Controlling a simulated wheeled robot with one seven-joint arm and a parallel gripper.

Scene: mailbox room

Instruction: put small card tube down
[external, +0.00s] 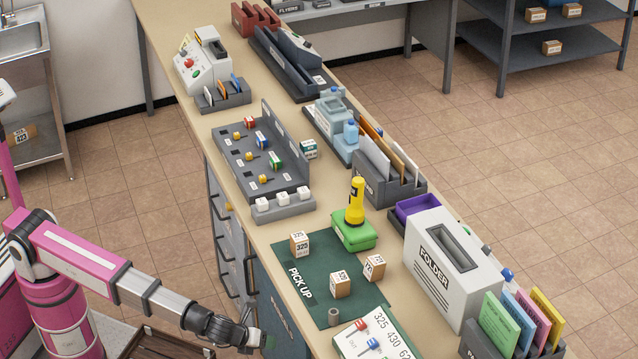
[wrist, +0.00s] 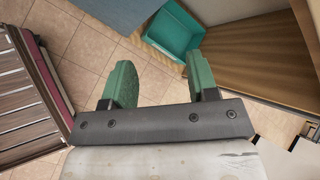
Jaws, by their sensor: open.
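The small card tube (external: 333,317) is a short grey-brown cylinder standing upright on the green PICK UP mat (external: 312,284), near the mat's front edge. My gripper (external: 264,339) is beside the counter's left side, low at its edge and apart from the tube. In the wrist view my gripper (wrist: 161,82) shows two green fingers spread wide with nothing between them. The tube does not show in the wrist view.
Several labelled boxes, one of them (external: 341,284), stand on the mat. A number board (external: 372,341) lies close to the tube. A yellow torch (external: 356,202) stands on a green box (external: 352,231). The wrist view shows a teal bin (wrist: 172,32) and tiled floor.

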